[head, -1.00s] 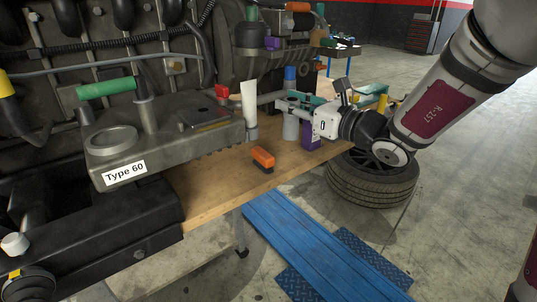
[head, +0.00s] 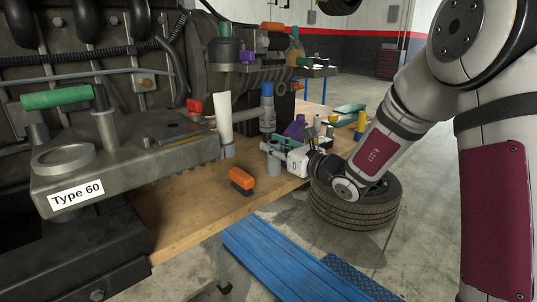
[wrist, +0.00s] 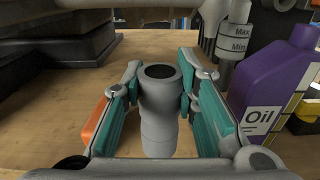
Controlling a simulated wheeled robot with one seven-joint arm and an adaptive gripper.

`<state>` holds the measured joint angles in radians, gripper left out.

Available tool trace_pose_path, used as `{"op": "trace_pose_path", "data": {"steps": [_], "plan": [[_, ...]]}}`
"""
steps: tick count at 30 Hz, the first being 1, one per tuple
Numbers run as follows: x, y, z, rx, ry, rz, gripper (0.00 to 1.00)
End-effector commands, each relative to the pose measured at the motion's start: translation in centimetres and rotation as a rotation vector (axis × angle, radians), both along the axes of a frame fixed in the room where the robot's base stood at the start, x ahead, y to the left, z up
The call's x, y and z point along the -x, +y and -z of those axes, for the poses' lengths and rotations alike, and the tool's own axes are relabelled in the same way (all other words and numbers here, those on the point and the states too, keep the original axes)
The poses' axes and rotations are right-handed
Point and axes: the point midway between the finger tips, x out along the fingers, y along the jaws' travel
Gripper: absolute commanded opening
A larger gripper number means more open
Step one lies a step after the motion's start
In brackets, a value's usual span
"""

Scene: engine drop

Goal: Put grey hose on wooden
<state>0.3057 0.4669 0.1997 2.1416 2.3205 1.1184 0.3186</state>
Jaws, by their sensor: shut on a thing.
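My gripper (head: 272,148) is shut on the grey hose (wrist: 158,110), with its teal pads on both sides of it. The hose is a short, upright, stepped grey tube with a dark open top. In the head view its lower part (head: 273,168) shows beneath the fingers, very close to the wooden tabletop (head: 190,205). I cannot tell whether its bottom touches the wood. The hose is near the table's front edge, to the right of the orange brush.
An orange brush (head: 242,180) lies left of my gripper. A purple oil bottle (wrist: 272,85) stands close on the right in the wrist view. A white tube (head: 225,120) and a blue-capped bottle (head: 267,110) stand behind. Bare wood lies around the brush.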

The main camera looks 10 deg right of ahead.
Motion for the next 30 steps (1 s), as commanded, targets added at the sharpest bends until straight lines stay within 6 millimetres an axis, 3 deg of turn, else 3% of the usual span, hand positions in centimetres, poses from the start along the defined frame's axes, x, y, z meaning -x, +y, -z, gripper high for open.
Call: {"op": "trace_pose_path", "data": {"steps": [3,6,14,20,30], "plan": [[-2.5,0.2,0.3,0.000,-0.002,-0.001,0.00],[-3.6,0.3,0.3,-0.001,-0.002,-0.001,0.00],[-5.3,0.5,0.5,-0.001,-0.002,-0.001,0.00],[-5.1,0.5,3.7,-0.001,0.002,-0.001,0.00],[-5.0,0.4,4.1,-0.001,-0.001,0.000,0.00]]}}
